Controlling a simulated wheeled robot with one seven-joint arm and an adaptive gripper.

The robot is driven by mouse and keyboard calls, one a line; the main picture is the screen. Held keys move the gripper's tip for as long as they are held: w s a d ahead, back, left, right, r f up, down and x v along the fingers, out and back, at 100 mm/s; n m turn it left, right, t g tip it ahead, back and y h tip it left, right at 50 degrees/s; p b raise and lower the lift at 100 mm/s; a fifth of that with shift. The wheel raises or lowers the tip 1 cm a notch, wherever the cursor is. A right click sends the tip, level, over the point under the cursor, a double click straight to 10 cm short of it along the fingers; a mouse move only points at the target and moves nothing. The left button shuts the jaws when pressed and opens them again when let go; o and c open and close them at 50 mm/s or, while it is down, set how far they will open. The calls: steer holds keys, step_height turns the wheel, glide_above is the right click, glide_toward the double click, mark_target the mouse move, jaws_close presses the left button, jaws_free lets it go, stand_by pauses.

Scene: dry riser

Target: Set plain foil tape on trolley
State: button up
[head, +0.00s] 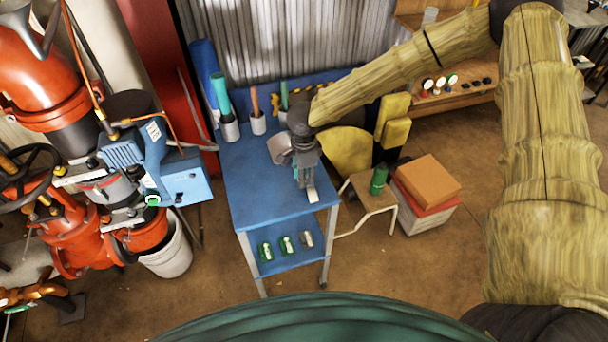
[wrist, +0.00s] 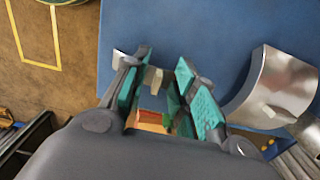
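My gripper (head: 304,180) hangs over the blue trolley (head: 246,204), near the front right of its top. In the wrist view its two teal-padded fingers (wrist: 165,62) stand apart with a gap between them. A small pale piece (wrist: 153,78) shows in that gap, and a silver piece (wrist: 120,58) shows beside the left finger. A whitish piece (head: 311,195) shows at the fingertips in the head view. I cannot tell whether these are the foil tape. A larger curved silver piece (wrist: 275,85) lies on the top beside my gripper; it also shows in the head view (head: 279,150).
Several holders, one of them a cup (head: 229,128), stand at the trolley's back. Green and grey items (head: 287,245) sit on its lower shelf. A stool with a green can (head: 378,180) and stacked boxes (head: 428,182) stand at the right. Red pipework (head: 75,235) stands left.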

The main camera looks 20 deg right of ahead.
steer(key=shift+r, duration=0.1)
step_height(320, 180, up, 12)
steer(key=b, duration=0.2)
stand_by(0.5)
